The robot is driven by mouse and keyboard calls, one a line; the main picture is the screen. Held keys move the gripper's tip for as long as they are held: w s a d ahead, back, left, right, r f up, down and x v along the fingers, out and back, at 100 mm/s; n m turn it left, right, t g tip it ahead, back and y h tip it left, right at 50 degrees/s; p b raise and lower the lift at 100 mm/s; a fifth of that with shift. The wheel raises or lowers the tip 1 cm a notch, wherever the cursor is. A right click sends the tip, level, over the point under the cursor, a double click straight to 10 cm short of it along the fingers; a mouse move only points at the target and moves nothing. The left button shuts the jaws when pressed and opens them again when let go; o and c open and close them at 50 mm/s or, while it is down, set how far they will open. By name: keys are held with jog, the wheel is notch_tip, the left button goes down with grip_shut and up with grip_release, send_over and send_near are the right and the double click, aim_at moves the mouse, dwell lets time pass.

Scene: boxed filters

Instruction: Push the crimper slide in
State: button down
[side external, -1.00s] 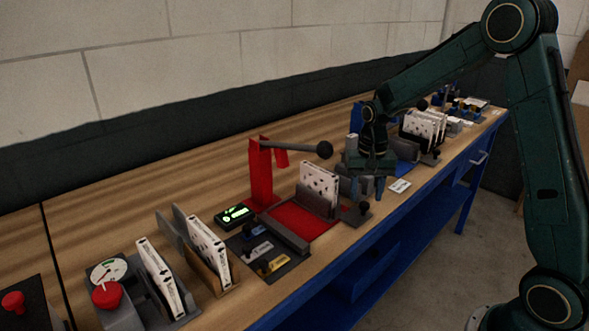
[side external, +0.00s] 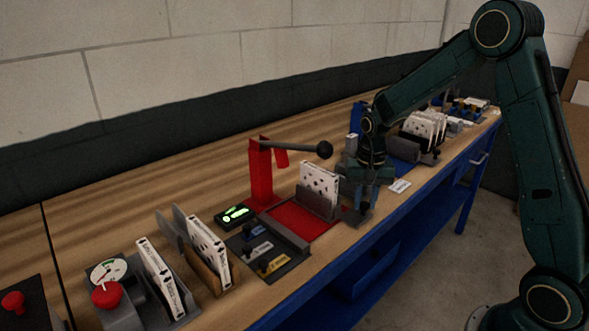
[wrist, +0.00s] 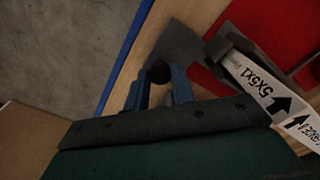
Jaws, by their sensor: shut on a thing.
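The red crimper (side external: 262,175), with a long lever ending in a black ball, stands at mid-bench. Its red bed (side external: 292,222) lies in front, also visible in the wrist view (wrist: 283,28). The grey slide (side external: 316,206) sits toward the bed's right end. It carries an upright white filter box (side external: 320,179), whose printed edge shows in the wrist view (wrist: 262,88). My gripper (side external: 361,210) is down at the slide's right end. In the wrist view its blue fingers (wrist: 157,88) are shut on the slide's black knob (wrist: 159,71). The knob is hidden in the side view.
A green-lit display (side external: 236,214) and a label panel (side external: 266,254) stand left of the bed. More filter boxes (side external: 207,250) stand in holders further left. A rack of boxes (side external: 425,128) stands behind my gripper. The bench's blue front edge (wrist: 124,58) runs close by.

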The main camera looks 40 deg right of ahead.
jog(key=shift+a, duration=0.1)
jog(key=shift+a, duration=4.4)
jog(key=c, duration=1.2)
grip_release()
jog(key=shift+a, duration=0.1)
jog(key=shift+c, duration=0.2)
jog(key=shift+o, duration=0.4)
jog(key=shift+d, duration=0.2)
